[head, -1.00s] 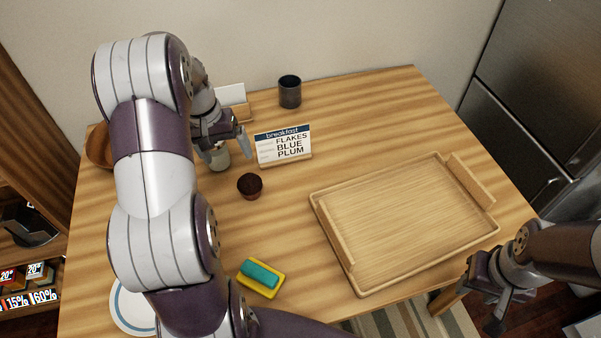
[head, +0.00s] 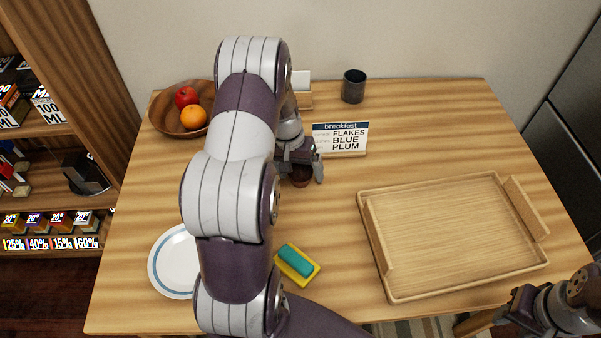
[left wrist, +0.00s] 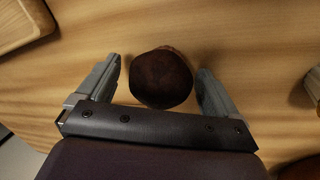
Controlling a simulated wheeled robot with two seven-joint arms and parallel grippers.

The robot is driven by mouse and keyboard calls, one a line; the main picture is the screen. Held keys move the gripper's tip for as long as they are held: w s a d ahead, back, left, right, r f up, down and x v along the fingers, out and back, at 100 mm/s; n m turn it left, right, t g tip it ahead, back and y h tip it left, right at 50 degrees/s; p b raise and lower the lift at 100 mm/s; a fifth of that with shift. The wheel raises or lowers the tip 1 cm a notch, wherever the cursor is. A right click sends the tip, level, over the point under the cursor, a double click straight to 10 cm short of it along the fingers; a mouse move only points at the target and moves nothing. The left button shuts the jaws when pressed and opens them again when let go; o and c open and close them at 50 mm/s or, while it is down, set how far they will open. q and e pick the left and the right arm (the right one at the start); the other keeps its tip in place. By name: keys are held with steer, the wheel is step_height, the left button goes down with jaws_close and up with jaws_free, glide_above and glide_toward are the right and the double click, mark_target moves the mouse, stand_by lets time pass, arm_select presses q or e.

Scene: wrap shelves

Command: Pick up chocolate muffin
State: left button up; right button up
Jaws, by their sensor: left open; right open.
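The chocolate muffin (left wrist: 161,78) is a dark brown round thing on the wooden table. In the left wrist view it sits between the two open fingers of my left gripper (left wrist: 160,88), with a narrow gap on each side. In the head view the muffin (head: 301,178) is partly hidden beneath my left gripper (head: 302,176). My right gripper (head: 500,312) is open and empty near the lower right, beyond the table's front edge.
A wooden tray (head: 455,235) lies on the right. A breakfast sign (head: 340,140) and a dark cup (head: 353,86) stand behind the muffin. A fruit bowl (head: 165,120), a plate (head: 172,262) and a sponge on a yellow base (head: 296,263) are also on the table.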

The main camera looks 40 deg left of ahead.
arm_select(q)
steer(key=c, duration=1.1)
steer(key=shift+r, duration=0.2)
